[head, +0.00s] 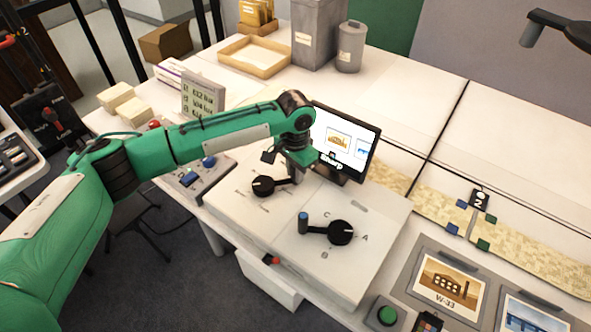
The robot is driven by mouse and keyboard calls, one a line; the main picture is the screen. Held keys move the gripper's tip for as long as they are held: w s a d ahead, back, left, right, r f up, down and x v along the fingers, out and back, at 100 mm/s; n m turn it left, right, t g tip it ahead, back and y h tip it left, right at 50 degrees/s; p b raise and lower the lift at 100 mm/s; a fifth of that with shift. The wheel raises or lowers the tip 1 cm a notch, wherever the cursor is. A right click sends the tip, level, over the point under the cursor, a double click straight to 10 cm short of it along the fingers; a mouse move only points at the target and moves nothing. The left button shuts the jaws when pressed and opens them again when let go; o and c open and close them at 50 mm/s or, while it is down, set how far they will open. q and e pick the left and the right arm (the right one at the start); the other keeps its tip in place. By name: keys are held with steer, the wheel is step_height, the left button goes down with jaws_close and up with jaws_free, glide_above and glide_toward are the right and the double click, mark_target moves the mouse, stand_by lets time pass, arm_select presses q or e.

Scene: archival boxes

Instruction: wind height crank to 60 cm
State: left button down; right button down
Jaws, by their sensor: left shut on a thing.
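Two black cranks sit on the white panel (370,270) in the middle of the table. The rear crank (263,186) has its hub at the left, and its arm points right, under my gripper. My left gripper (295,172) reaches down over that arm's end and is shut on its handle, which is mostly hidden. The front crank (341,232) has a blue-topped handle (303,217) pointing left, with letters printed around it. I cannot read which crank sets height. A small grey display (203,97) shows several lines of figures, too small to read surely. My right gripper is not in view.
A monitor (345,143) reading "sharp" stands close behind my gripper. A box with blue and red buttons (187,180) is left of the panel. Framed pictures (449,285) and a green button (387,315) lie at lower right. A tray (250,68) and grey bins (318,30) stand at the back.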

arm_select(q)
steer(key=c, duration=1.3)
jaws_free()
steer(key=shift+f, duration=0.1)
step_height(320, 180, up, 14)
steer(key=shift+f+b, duration=0.1)
steer(key=shift+b, duration=0.25)
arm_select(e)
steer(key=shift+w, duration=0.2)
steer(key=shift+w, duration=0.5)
